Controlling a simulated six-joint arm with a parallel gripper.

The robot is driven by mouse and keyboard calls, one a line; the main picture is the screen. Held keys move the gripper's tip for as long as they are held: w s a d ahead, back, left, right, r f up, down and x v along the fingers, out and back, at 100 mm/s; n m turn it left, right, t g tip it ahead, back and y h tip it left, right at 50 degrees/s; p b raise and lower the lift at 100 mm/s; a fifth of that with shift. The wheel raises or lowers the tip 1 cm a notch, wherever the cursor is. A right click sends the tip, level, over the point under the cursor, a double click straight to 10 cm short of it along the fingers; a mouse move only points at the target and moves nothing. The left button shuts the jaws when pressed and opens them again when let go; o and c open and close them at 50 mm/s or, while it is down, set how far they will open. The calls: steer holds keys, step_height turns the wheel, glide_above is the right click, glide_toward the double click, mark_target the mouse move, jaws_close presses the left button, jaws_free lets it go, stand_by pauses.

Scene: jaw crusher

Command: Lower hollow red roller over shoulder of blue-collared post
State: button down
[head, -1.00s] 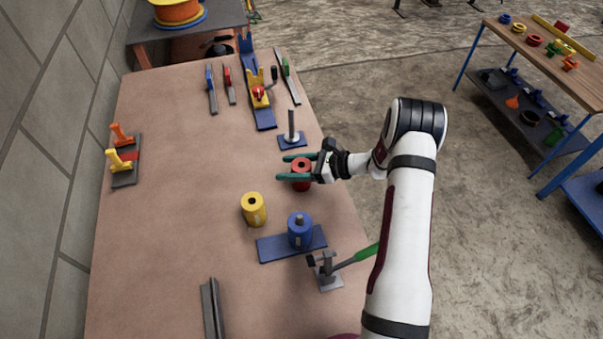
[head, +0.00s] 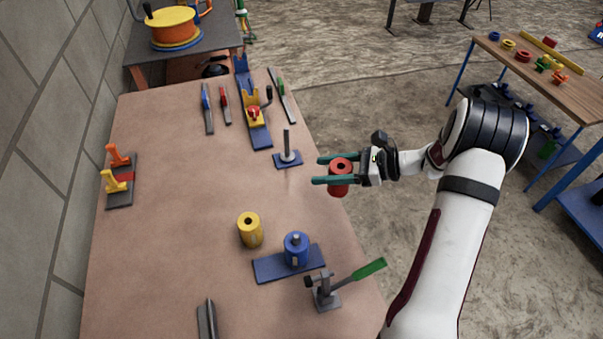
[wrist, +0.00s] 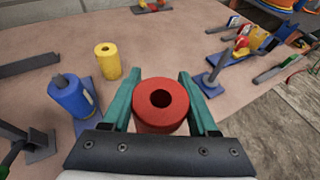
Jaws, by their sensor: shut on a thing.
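My gripper (head: 338,170) is shut on the hollow red roller (head: 340,180), its green fingers on either side. The roller is upright, held above the table near its right edge. In the wrist view the roller (wrist: 160,104) shows its dark open bore. A blue cylinder (head: 296,251) with a grey pin end out of its top stands on a blue plate (head: 271,266), nearer than the roller and to its left; it also shows at left in the wrist view (wrist: 70,97).
A yellow hollow roller (head: 250,231) stands left of the blue cylinder. A clamp with a green handle (head: 369,269) is at the near right edge. A blue-and-yellow fixture (head: 254,112) and several tools lie at the back.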

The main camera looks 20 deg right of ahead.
steer(key=shift+s+d+r, duration=0.25)
steer(key=shift+d+r, duration=0.15)
steer(key=shift+d, duration=0.1)
steer(key=shift+w+d+r, duration=0.15)
steer(key=shift+w, duration=0.1)
steer(key=w+a+r+m+t+h, duration=0.3)
steer(key=w+r+m+h, duration=0.1)
steer(key=w, duration=0.7)
steer(key=w+a+r+m+t+h, duration=0.3)
steer(key=w+r+m+h, duration=0.1)
steer(key=w, duration=0.7)
steer(key=shift+w+a+r+m, duration=0.2)
steer(key=shift+a+r+m, duration=0.1)
steer(key=shift+r+m, duration=0.3)
steer(key=shift+f, duration=2.85)
steer(key=shift+f, duration=6.05)
